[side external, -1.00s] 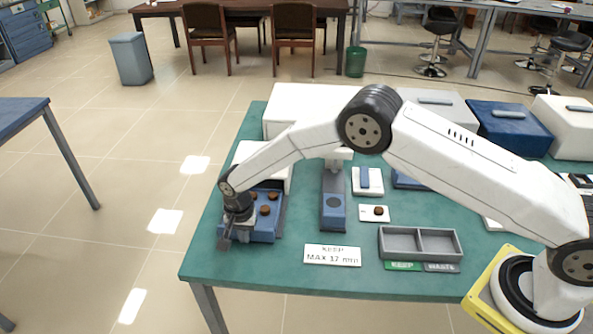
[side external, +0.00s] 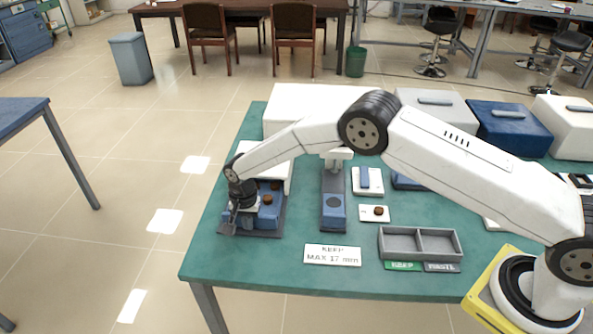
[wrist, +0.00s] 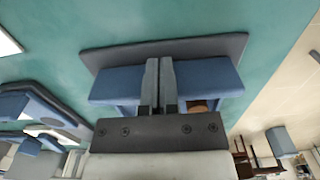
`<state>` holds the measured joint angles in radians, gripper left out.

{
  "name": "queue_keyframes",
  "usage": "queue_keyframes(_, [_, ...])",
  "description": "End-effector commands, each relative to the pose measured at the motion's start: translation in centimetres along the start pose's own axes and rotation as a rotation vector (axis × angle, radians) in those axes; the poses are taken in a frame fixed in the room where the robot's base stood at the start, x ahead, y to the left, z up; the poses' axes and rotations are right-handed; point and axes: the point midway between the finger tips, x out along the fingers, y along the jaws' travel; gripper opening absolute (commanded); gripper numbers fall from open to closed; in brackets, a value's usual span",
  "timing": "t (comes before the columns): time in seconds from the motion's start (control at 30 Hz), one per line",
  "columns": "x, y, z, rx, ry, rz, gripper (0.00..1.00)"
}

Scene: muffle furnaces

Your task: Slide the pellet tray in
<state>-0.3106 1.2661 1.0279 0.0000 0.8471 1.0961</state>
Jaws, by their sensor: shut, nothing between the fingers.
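The blue pellet tray (side external: 268,217) sits on a dark grey base plate (side external: 266,234) at the left of the green table, in front of a small white furnace (side external: 284,172). Brown pellets (side external: 267,199) show on the tray; my wrist hides part of it. My gripper (side external: 230,228) is shut and empty, pointing down at the tray's front left. In the wrist view, the closed fingers (wrist: 158,78) lie across the middle of the blue tray (wrist: 115,84), with blue on both sides. I cannot tell whether they touch it. One brown pellet (wrist: 198,106) shows there.
A blue and grey stand (side external: 333,205) is right of the tray. The table's left edge is close to the tray.

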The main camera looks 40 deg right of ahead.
Motion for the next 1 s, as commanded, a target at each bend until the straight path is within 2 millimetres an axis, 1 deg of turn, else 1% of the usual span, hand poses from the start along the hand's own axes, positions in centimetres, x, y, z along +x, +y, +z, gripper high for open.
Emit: queue_keyframes(1.0, [0.0,0.0,-4.3,0.001,0.0,0.0,0.0])
